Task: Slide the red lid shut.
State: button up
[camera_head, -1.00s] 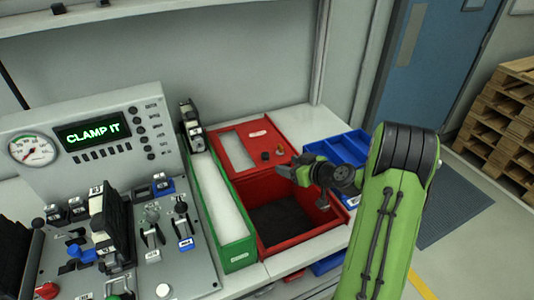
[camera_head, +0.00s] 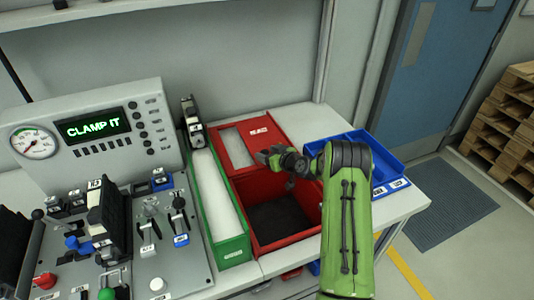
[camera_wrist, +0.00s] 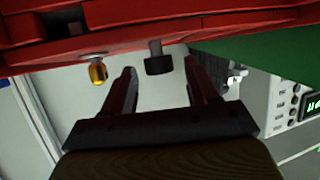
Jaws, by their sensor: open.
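The red lid (camera_head: 273,136) has a pale window and sits over the back part of the red box (camera_head: 244,188). The front part of the box is open and shows a dark interior. My gripper (camera_head: 268,157) is over the lid's front area and hides its knobs in the head view. In the wrist view, my gripper (camera_wrist: 160,70) is open, with a black knob (camera_wrist: 158,62) between and just beyond its fingertips. A small brass-coloured knob (camera_wrist: 97,72) is left of the fingers. Contact with the black knob cannot be told.
A green-walled bin (camera_head: 234,250) stands directly left of the red box. A blue divided tray (camera_head: 392,170) is to the right, behind my arm. A control panel (camera_head: 150,265) with levers and a "CLAMP IT" display (camera_head: 92,127) is at the left.

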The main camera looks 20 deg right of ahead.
jog(key=shift+w+a+f, duration=0.1)
jog(key=shift+w+f, duration=0.05)
jog(key=shift+w, duration=0.2)
grip_shut()
